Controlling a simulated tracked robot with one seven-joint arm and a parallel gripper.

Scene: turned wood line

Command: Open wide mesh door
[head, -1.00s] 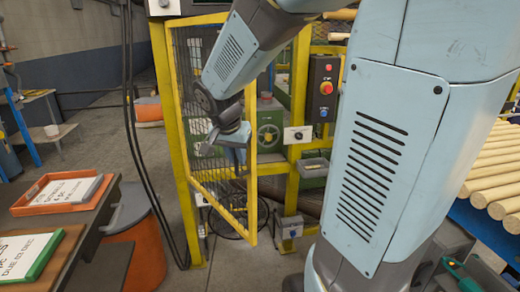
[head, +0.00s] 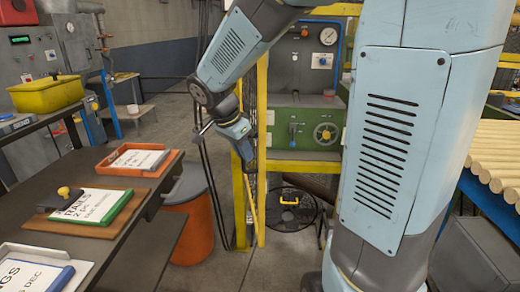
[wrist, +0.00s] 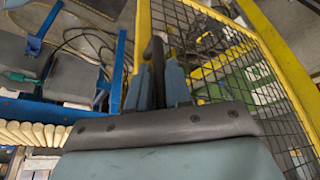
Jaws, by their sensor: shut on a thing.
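The mesh door has a yellow frame (head: 252,205) and shows nearly edge-on in the head view, swung out from the doorway. In the wrist view its dark wire mesh (wrist: 205,35) and yellow frame (wrist: 285,65) fill the right side. My gripper (head: 248,158) is at the door's side in the head view. In the wrist view, my gripper (wrist: 159,78) has its two blue fingers on either side of a dark upright handle bar (wrist: 158,62) and is shut on it. The handle is hidden in the head view.
Through the doorway stand a green machine box (head: 300,125) with a handwheel (head: 325,133), and a round black item with a yellow grip (head: 289,201) on the floor. Wooden rods (head: 495,160) lie right.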

